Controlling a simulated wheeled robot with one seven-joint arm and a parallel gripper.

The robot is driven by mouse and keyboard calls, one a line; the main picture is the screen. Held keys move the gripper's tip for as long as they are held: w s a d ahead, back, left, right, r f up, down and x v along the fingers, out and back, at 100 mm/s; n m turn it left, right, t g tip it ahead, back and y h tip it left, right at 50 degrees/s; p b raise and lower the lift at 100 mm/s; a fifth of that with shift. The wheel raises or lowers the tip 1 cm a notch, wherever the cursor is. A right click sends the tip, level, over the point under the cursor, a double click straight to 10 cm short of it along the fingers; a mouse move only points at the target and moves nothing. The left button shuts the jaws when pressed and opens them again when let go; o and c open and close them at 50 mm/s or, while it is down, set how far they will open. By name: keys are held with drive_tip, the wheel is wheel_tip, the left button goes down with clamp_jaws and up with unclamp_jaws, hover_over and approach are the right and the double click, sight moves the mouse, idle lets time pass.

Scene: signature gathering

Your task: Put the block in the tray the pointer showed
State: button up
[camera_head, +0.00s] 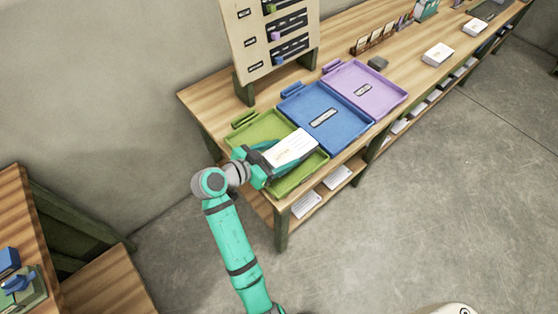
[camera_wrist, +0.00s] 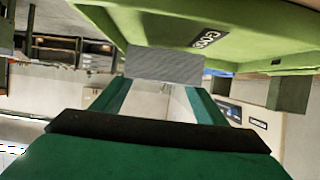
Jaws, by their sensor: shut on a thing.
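My gripper (camera_head: 268,158) is shut on a white block (camera_head: 291,147) that looks like a stack of paper with print on its top. The block is over the green tray (camera_head: 278,189) at the near left end of the table; I cannot tell if it touches the tray. In the wrist view the block's grey end (camera_wrist: 165,64) shows between the fingers, against the green tray (camera_wrist: 240,35). The blue tray (camera_head: 338,132) is in the middle and the purple tray (camera_head: 385,101) on the right. I cannot make out a pointer.
A board (camera_head: 247,52) with coloured markers on dark strips stands behind the trays. Several white blocks, one here (camera_head: 437,54), lie farther along the table (camera_head: 400,63). The floor at right is clear.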

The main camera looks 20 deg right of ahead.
drive_tip(key=shift+a+f, duration=0.2)
drive_tip(key=shift+f, duration=0.75)
drive_tip(key=shift+a+f, duration=0.2)
drive_tip(key=shift+f, duration=0.75)
drive_tip(key=shift+f, duration=0.1)
drive_tip(key=o, duration=1.3)
drive_tip(key=v, duration=1.2)
drive_tip(key=shift+s, duration=0.1)
